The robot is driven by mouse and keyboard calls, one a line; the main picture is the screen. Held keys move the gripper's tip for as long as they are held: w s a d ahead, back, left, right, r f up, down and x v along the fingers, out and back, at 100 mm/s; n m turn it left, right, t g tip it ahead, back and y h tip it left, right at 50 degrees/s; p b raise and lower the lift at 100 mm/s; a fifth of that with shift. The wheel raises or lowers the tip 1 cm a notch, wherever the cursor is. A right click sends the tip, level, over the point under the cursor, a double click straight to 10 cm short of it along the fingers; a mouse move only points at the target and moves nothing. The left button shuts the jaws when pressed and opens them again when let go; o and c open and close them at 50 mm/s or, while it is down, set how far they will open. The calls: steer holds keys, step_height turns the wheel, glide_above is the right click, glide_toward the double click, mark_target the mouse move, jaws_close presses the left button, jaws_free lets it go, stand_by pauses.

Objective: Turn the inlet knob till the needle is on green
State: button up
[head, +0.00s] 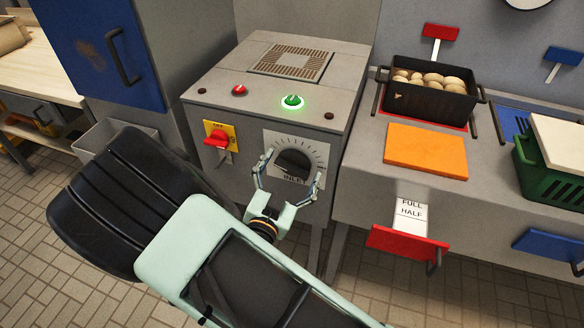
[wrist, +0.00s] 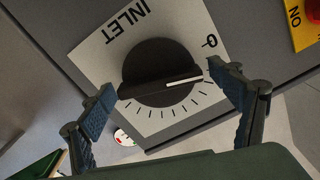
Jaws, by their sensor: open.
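The inlet knob (head: 294,161) is a round black dial on a white plate marked INLET, on the front of a grey machine. My gripper (head: 292,172) is open in front of the plate. In the wrist view its fingers stand on either side of the knob; I cannot tell whether they touch it. A round white face (head: 528,3) is cut off at the top edge of the head view, with no needle or green readable.
A red switch (head: 216,138) on a yellow plate is left of the knob. A lit green button (head: 292,101) and a red one (head: 239,90) are on top. A black pot (head: 430,105) of potatoes, an orange board (head: 426,150) and a green crate (head: 549,178) stand at right.

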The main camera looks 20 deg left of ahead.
steer(key=shift+c, duration=0.6)
steer(key=c, duration=1)
steer(key=m+b, duration=0.2)
steer(key=shift+f+b, duration=0.3)
steer(key=shift+b, duration=0.1)
steer(key=shift+c, duration=0.2)
steer(key=shift+m+b, duration=0.9)
steer(key=shift+m, duration=0.1)
steer(key=shift+r+m+b, duration=0.2)
steer(key=shift+m+b, duration=0.1)
steer(key=shift+m, duration=0.2)
steer(key=o, duration=1.2)
steer(key=shift+c, duration=0.2)
steer(key=shift+s, duration=0.15)
